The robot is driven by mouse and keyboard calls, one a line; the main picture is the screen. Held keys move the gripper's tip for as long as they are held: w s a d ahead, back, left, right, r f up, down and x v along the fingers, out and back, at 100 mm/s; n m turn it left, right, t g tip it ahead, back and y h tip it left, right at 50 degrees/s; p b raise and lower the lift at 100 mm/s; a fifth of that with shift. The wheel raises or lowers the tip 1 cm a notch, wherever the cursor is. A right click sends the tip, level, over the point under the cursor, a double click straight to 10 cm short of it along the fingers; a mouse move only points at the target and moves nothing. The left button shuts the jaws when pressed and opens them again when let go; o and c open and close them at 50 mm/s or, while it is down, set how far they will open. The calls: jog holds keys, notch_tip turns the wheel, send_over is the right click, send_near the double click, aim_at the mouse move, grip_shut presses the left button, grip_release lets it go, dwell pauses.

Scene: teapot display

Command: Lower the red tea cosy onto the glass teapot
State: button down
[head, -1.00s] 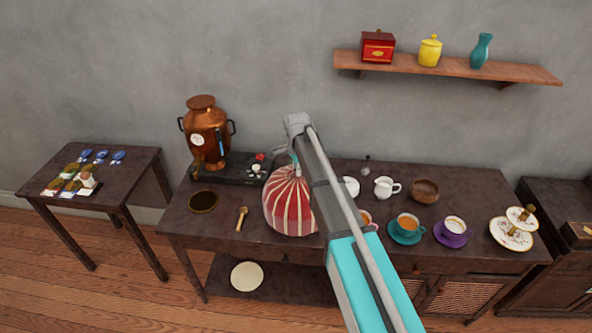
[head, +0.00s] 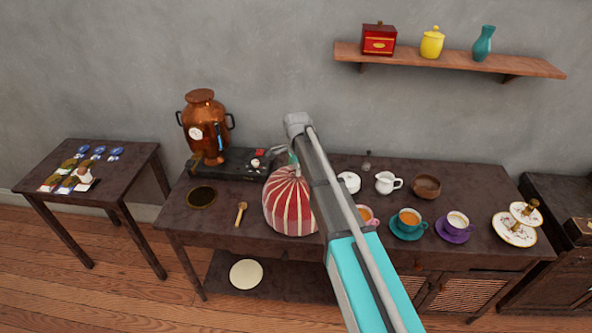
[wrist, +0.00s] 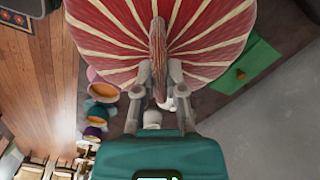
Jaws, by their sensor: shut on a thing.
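The red tea cosy (head: 289,208), with cream stripes, is upright at the middle of the long table (head: 215,222). My gripper (wrist: 159,72) is shut on the loop at its top. The cosy fills the top of the wrist view (wrist: 105,28). In the head view my arm covers the gripper and the cosy's right edge. I see no glass teapot in either view. I cannot tell whether it is under the cosy, or whether the cosy's lower edge touches the table.
A copper urn (head: 205,130), a black tray (head: 235,164) and a wooden spoon (head: 241,213) are left of the cosy. A white jug (head: 388,182), wooden bowl (head: 426,187), teal cup (head: 409,219) and purple cup (head: 456,222) are to the right. A green box (wrist: 250,66) is close beside it.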

jog(key=shift+f+b, duration=0.6)
jog(key=shift+f, duration=0.1)
dwell(0.8)
jog(key=c, duration=0.6)
grip_release()
jog(key=shift+c, duration=0.2)
jog(key=shift+o, duration=0.3)
jog(key=o, duration=0.5)
jog(key=shift+r, duration=0.1)
jog(key=shift+r+p, duration=3.45)
jog(key=shift+p, duration=0.1)
jog(key=shift+s, duration=0.1)
